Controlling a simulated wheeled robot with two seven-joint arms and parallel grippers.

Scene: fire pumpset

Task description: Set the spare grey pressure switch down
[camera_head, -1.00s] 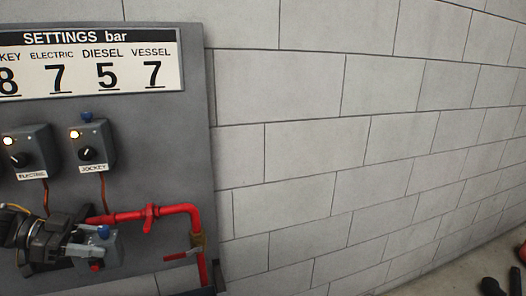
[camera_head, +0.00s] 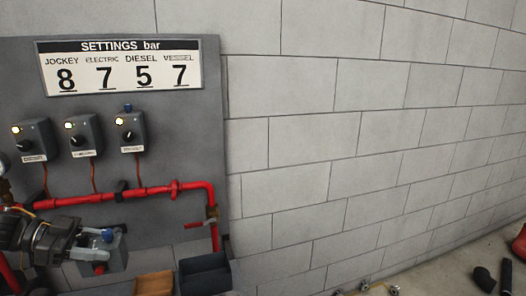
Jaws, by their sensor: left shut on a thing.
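My left gripper (camera_head: 88,244) comes in from the lower left and is shut on the spare grey pressure switch (camera_head: 117,256). The switch is a small grey box with a blue knob on top and a red part low at its front. The gripper covers part of its left side. It is held in front of the grey panel (camera_head: 150,215), below the red pipe. A brown tray (camera_head: 155,284) and a dark grey bin (camera_head: 205,273) stand at the bottom, right of and below the switch. My right gripper is not in view.
Several similar switches, including the jockey one (camera_head: 131,131), are mounted on the panel under the settings sign (camera_head: 121,67). A red pipe (camera_head: 143,190) with a valve (camera_head: 210,218) turns down at the right. Brass fittings (camera_head: 368,287) and a dark part (camera_head: 485,279) lie on the floor.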

